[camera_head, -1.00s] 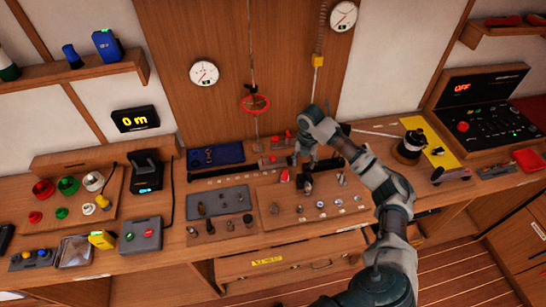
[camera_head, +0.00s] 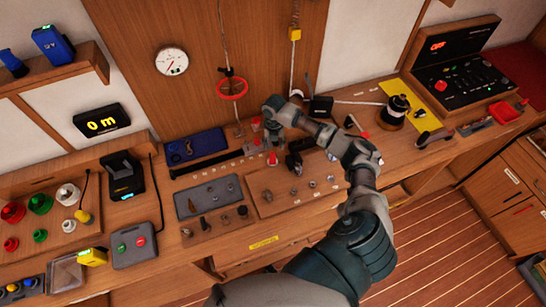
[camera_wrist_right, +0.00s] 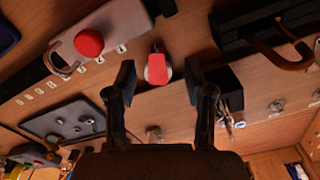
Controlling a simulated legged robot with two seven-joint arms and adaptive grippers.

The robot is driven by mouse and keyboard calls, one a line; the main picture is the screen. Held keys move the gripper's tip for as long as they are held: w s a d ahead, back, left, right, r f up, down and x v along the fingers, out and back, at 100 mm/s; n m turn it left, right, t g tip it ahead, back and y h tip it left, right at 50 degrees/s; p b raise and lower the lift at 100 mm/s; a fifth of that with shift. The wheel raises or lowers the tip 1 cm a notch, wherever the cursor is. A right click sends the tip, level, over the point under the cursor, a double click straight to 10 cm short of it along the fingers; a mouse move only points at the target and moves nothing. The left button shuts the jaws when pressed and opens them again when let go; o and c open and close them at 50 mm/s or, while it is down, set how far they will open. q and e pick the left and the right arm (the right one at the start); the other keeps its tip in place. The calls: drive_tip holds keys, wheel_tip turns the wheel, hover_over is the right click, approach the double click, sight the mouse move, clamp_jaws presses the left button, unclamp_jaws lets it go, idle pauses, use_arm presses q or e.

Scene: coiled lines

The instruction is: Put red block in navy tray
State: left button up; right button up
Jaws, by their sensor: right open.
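The navy tray (camera_head: 195,147) lies at the back of the bench, left of my right gripper (camera_head: 270,143); a dark corner of it shows in the right wrist view (camera_wrist_right: 8,36). My right gripper points down at the bench, its fingers (camera_wrist_right: 158,82) apart with nothing clasped. A red piece with a pale rim (camera_wrist_right: 157,69) shows in the gap between the fingertips, apart from both. In the head view a red piece (camera_head: 272,158) shows just below the gripper. My left gripper is out of view.
A grey device with a red knob (camera_wrist_right: 89,42) stands just left of the fingers. A grey plate with small parts (camera_head: 210,196) lies left, and a wooden board with small fittings (camera_head: 300,192) lies in front. A black item with a curved handle (camera_wrist_right: 270,38) is close on the right.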

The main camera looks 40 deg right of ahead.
sight(273, 158)
drive_tip(key=shift+f, duration=0.25)
drive_tip(key=shift+a+f, duration=0.15)
drive_tip(key=shift+f, duration=0.15)
drive_tip(key=f, duration=0.2)
drive_tip(key=f+p, duration=0.1)
drive_tip(key=shift+a+f, duration=0.25)
drive_tip(key=shift+f, duration=0.05)
drive_tip(key=shift+d+f, duration=0.15)
drive_tip(key=shift+f, duration=0.3)
drive_tip(key=shift+d, duration=0.15)
drive_tip(key=c, duration=0.5)
clamp_jaws()
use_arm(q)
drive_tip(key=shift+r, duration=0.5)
